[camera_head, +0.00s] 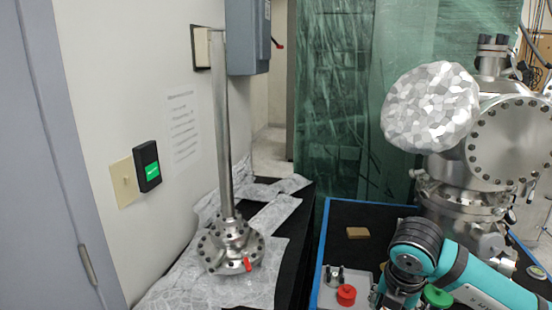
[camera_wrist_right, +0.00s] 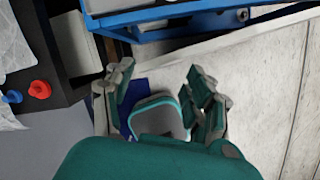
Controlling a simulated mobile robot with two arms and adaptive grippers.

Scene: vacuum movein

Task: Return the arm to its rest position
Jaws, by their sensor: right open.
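My right arm (camera_head: 470,275), teal with dark joints, comes in from the right in the head view, bent over the near part of the blue-edged table. Its gripper is not visible there. In the right wrist view the right gripper (camera_wrist_right: 161,80) is open, its two fingers wide apart with nothing held between them. Below and beyond the fingers lie the pale floor and a grey and teal part that may be my own base. My left arm and gripper do not show.
The blue-edged table (camera_head: 318,262) holds a red cap (camera_head: 346,295), a green cap (camera_head: 437,297), a tan block (camera_head: 357,233) and a steel vacuum chamber (camera_head: 512,140) with a foil-covered part (camera_head: 430,107). A steel flanged post (camera_head: 229,245) stands at left on foil. Pale floor (camera_wrist_right: 260,90) is clear in the wrist view.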

